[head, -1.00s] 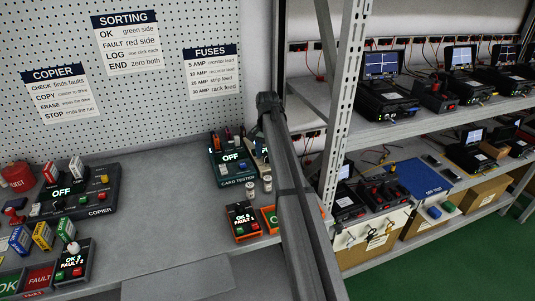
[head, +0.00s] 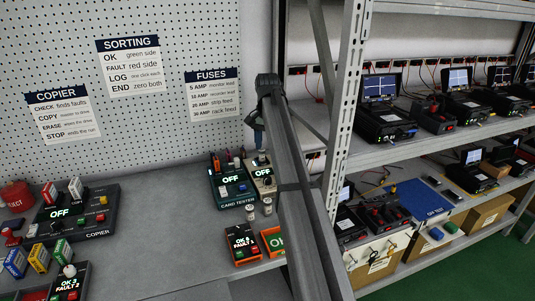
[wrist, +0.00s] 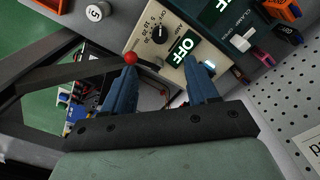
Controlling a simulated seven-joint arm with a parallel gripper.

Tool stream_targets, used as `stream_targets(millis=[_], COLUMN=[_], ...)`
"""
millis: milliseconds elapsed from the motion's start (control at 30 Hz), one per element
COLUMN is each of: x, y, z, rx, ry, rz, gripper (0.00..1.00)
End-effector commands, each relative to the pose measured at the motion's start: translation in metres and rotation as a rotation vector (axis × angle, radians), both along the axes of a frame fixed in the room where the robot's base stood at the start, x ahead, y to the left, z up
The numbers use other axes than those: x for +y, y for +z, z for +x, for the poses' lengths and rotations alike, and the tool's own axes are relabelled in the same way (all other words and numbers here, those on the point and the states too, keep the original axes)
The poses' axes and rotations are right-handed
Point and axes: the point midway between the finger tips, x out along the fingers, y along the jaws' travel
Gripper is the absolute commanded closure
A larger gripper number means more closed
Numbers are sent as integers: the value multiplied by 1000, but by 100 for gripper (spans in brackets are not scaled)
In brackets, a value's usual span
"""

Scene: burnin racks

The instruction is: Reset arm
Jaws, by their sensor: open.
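In the wrist view, my gripper (wrist: 163,68) is open, its two blue fingers apart with nothing held between them. A beige unit (wrist: 150,42) with a black dial and an OFF display lies just beyond the fingertips. A red ball (wrist: 131,58) shows at the left fingertip; whether they touch I cannot tell. In the head view, my gripper (head: 258,132) hangs above the back of the same beige unit (head: 263,181), partly hidden by a long grey beam. The dark green card tester (head: 230,188) stands beside the unit, its display reading OFF.
The copier (head: 80,213) and coloured boxes stand at the left of the bench. An orange counter box (head: 241,244) sits near the bench's right side. A metal rack (head: 440,139) with several devices stands at the right. The bench middle (head: 165,215) is clear.

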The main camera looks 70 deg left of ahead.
Motion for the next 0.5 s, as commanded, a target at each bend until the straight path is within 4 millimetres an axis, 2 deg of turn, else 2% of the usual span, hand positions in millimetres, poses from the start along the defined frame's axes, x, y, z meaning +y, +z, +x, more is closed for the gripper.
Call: stream_targets(millis=[167, 500], x=[0, 0], y=[7, 7], z=[0, 0], rx=[0, 0], ry=[0, 0], rz=[0, 0], gripper=[42, 42])
